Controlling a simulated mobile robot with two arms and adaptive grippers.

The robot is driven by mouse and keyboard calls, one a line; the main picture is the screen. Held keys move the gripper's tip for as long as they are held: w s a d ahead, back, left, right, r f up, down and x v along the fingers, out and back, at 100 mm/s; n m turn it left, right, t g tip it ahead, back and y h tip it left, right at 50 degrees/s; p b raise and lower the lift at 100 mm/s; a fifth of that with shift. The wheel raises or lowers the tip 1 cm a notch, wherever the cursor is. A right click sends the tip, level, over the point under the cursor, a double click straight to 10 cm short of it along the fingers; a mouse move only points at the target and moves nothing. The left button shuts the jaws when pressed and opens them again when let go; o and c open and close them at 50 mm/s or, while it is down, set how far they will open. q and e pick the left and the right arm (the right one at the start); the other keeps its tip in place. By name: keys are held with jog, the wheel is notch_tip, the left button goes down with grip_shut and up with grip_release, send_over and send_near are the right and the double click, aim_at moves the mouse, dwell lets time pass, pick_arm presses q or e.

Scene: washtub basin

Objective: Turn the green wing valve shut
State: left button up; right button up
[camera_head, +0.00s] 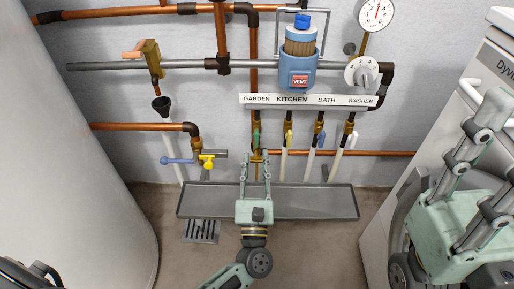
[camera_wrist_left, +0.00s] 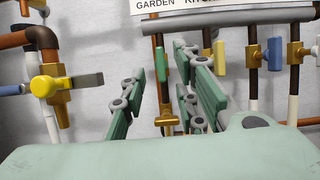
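The green wing valve (camera_head: 256,139) is on the pipe under the GARDEN label. In the left wrist view its green handle (camera_wrist_left: 161,65) stands upright, with a brass fitting (camera_wrist_left: 167,120) lower down. My left gripper (camera_head: 254,158) is open and empty, its fingers pointing at the wall just below the valve. In the left wrist view the handle shows between the two fingers (camera_wrist_left: 160,75), beyond the tips; I cannot see contact. My right gripper (camera_head: 497,140) is at the right edge, partly cut off, with its fingers apart and nothing visible between them.
Yellow (camera_head: 288,139), blue (camera_head: 321,140) and white (camera_head: 352,141) valve handles hang close by on the right. A grey tray (camera_head: 315,205) lies below. A tank (camera_head: 70,170) and a washer (camera_head: 400,215) flank the space.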

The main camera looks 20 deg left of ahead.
aim_at(256, 140)
pick_arm(q)
jog(key=shift+b+x, duration=0.3)
jog(key=shift+x, duration=2.5)
grip_shut()
